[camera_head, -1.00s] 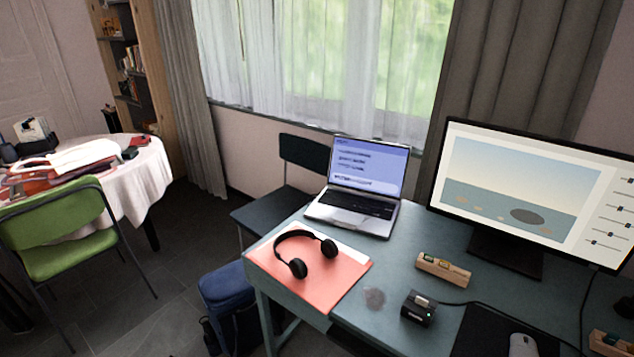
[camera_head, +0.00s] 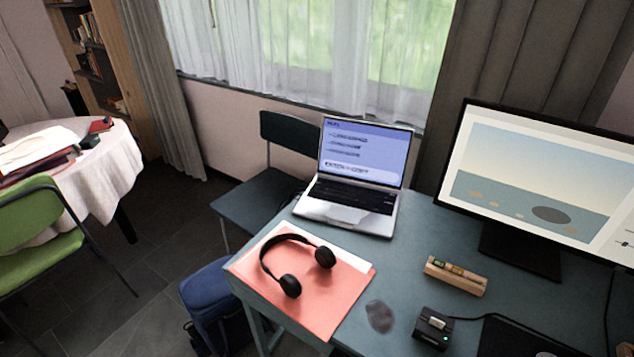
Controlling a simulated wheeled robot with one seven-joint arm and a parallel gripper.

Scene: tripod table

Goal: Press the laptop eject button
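The laptop (camera_head: 348,214) stands open on the far left part of the blue-grey desk (camera_head: 400,272), below the window. Its screen (camera_head: 364,155) is lit, with a blue-violet page and dark lines of text. Its dark keyboard and pale palm rest face the camera. A small black box (camera_head: 433,327) with a light-coloured key on top and a tiny green light sits near the desk's front, with a cable on its right. The writing on it is too small to read, so I cannot tell if it is the eject button. My gripper is not in view.
Black headphones (camera_head: 291,285) lie on a coral folder (camera_head: 325,312) at the desk's left edge. A wooden holder (camera_head: 455,276) and a large monitor (camera_head: 545,180) stand to the right. A dark chair (camera_head: 262,206) and blue bag (camera_head: 211,300) are left of the desk. Dark floor (camera_head: 140,285) is open further left.

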